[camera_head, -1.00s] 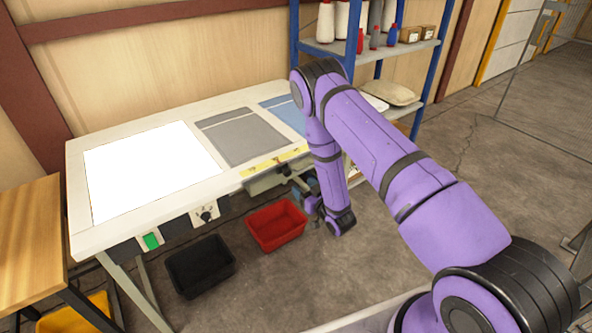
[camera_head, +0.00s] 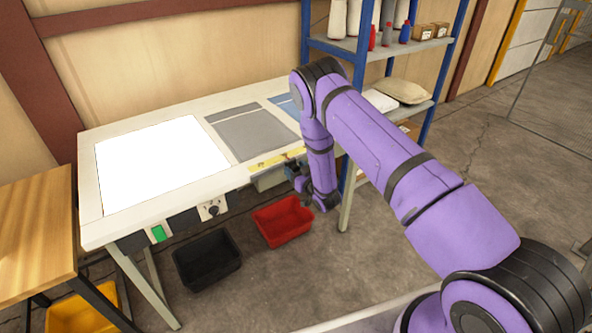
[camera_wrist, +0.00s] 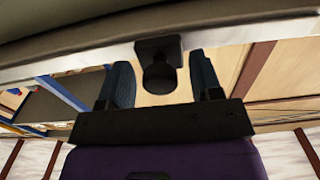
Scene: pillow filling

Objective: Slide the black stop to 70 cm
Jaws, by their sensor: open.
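The black stop (camera_wrist: 158,66) shows in the wrist view as a dark block with a round knob, against the pale table edge. My gripper (camera_wrist: 162,78) is open, with one dark blue finger on each side of the knob in the picture. Gaps show between the knob and both fingers; I cannot tell whether the fingertips reach past it. In the head view my gripper (camera_head: 291,170) is at the table's front edge, by the yellow scale (camera_head: 270,161). The scale's right part is hidden behind my arm, and its numbers are too small to read.
The white table (camera_head: 88,180) carries a bright white panel (camera_head: 160,162) and a grey piece (camera_head: 250,132). A red bin (camera_head: 283,222) and a black bin (camera_head: 207,260) stand on the floor below. A blue-framed shelf (camera_head: 360,60) stands behind my arm.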

